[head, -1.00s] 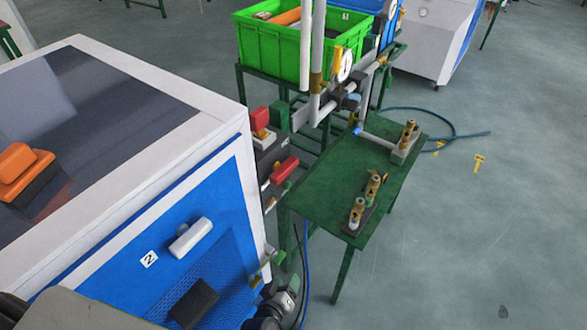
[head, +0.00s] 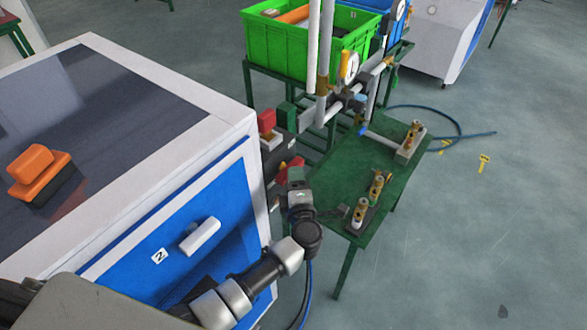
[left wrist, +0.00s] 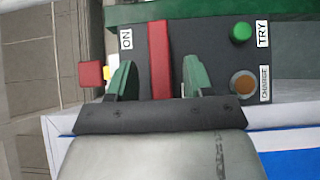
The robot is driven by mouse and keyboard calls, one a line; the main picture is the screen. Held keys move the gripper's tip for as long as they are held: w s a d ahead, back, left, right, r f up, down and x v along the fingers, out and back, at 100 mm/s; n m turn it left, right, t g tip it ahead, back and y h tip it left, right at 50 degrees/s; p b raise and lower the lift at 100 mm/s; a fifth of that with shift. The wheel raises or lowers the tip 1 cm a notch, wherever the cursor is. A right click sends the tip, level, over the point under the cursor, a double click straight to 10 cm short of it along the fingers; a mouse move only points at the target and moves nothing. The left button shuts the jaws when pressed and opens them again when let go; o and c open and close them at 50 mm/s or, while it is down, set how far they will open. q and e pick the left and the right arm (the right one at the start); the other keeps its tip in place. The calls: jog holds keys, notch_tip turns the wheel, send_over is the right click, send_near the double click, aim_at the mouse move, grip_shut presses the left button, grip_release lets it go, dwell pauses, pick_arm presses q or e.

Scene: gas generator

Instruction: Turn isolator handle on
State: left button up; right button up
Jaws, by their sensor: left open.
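The isolator handle is a red bar (left wrist: 159,45) on a dark panel (left wrist: 205,35) marked ON, TRY and a third label. In the left wrist view the bar runs up the picture. My left gripper (left wrist: 159,75) is open, with one green finger on each side of the bar's lower part and visible gaps between. In the head view the left gripper (head: 292,175) is at the side panel of the white and blue cabinet, covering part of the red handle (head: 296,163). My right gripper is not in view.
A green button (left wrist: 240,32) and an orange knob (left wrist: 243,84) sit right of the bar in the left wrist view. A red switch (head: 267,121) is above the handle. A green table (head: 352,178) with brass valves stands to the right, and a green crate (head: 277,50) behind.

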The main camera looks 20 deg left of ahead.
pick_arm(q)
jog(key=shift+x, duration=1.8)
jog(key=shift+f, duration=0.1)
jog(key=c, duration=0.9)
